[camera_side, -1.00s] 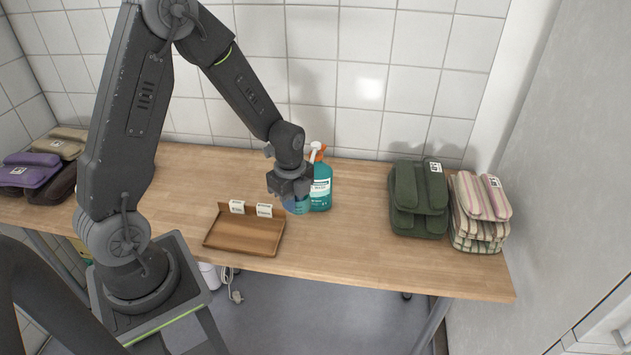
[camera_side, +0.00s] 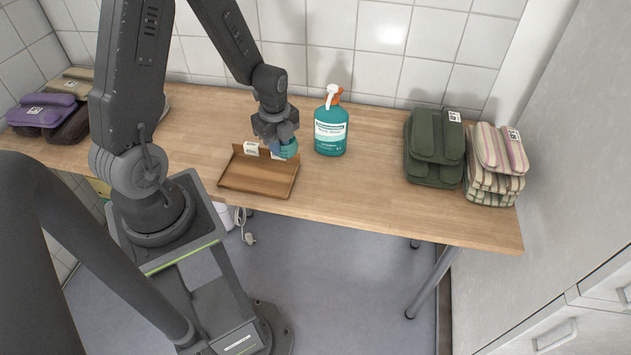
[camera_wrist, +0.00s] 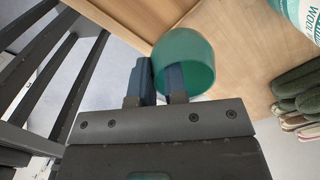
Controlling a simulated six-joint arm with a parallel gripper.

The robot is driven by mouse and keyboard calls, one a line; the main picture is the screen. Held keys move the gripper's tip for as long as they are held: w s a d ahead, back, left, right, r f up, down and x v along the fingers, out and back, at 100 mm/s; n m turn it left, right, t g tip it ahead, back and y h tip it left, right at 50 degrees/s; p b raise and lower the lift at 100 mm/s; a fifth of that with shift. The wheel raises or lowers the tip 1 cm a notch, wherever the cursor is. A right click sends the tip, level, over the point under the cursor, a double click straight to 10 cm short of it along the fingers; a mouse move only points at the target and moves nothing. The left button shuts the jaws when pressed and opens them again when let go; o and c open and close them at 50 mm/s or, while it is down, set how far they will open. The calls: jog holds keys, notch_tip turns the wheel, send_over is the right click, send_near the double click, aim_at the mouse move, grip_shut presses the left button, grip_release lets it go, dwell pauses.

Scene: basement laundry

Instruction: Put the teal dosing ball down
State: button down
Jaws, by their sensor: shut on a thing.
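The teal dosing ball (camera_side: 289,150) is in my gripper (camera_side: 280,147), by the back right corner of the wooden tray (camera_side: 258,183) in the side view. In the wrist view the ball (camera_wrist: 192,58) is a translucent teal cup shape. My gripper's two blue-grey fingers (camera_wrist: 160,82) are shut on its wall, one finger outside and one inside. The tray has a low rim and two white labels on its back edge, one partly hidden by my gripper. I cannot tell how high the ball is above the tray or table.
A teal bottle (camera_side: 330,132) with a white and orange top stands right of my gripper. Green folded cloths (camera_side: 434,150) and striped cloths (camera_side: 495,165) are stacked farther right. Purple cloths (camera_side: 45,113) lie far left. The wooden table (camera_side: 365,185) is clear between bottle and green stack.

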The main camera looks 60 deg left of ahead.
jog(key=w+d+f, duration=0.1)
jog(key=d, duration=0.1)
jog(key=w+d+f, duration=0.4)
jog(key=d, duration=0.1)
jog(key=shift+d+f, duration=0.1)
jog(key=shift+f, duration=0.05)
jog(key=shift+w+f, duration=0.1)
jog(key=shift+f, duration=1.9)
jog(key=shift+f, duration=0.15)
jog(key=c, duration=1.1)
grip_release()
jog(key=shift+c, duration=0.2)
